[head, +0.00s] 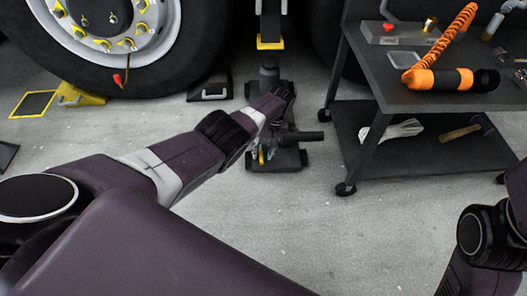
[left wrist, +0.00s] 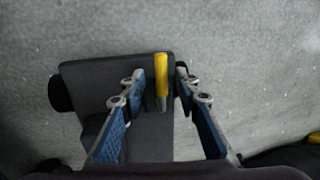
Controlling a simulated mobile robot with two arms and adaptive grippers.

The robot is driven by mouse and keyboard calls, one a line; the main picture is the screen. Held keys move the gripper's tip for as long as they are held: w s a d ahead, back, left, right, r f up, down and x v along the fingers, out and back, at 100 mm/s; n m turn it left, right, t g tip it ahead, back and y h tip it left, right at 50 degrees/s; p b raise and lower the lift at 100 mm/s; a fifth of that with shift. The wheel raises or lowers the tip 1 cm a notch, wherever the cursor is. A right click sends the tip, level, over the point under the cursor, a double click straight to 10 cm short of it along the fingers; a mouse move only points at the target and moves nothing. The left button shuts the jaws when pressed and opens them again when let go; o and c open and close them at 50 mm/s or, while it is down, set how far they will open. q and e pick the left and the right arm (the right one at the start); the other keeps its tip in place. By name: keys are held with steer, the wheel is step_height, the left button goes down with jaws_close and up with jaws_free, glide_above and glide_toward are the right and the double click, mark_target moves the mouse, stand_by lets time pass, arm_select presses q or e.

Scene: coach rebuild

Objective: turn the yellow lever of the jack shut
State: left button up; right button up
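The dark jack (head: 288,160) stands on the floor in front of the big wheel, partly hidden behind my left arm. Its short yellow lever (head: 261,157) shows low on the jack's near side. In the left wrist view, the yellow lever (left wrist: 161,68) points away over the jack's dark base (left wrist: 90,75). My left gripper (left wrist: 160,76) is open, with one blue finger on each side of the lever. Gaps show between the lever and both fingers. In the head view, my left gripper (head: 260,154) is small at the jack. My right gripper is not in view; only part of that arm shows.
A dark cart (head: 430,160) with an orange-and-black tool (head: 450,79) on top stands to the right of the jack. The wheel (head: 110,40) and a yellow chock (head: 78,95) are at the left. The floor in front is clear.

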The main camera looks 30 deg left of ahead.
arm_select(q)
step_height(320, 180, up, 12)
steer(key=w+d, duration=0.1)
steer(key=d, duration=0.1)
steer(key=shift+f, duration=0.15)
steer(key=shift+w, duration=0.1)
stand_by(0.6)
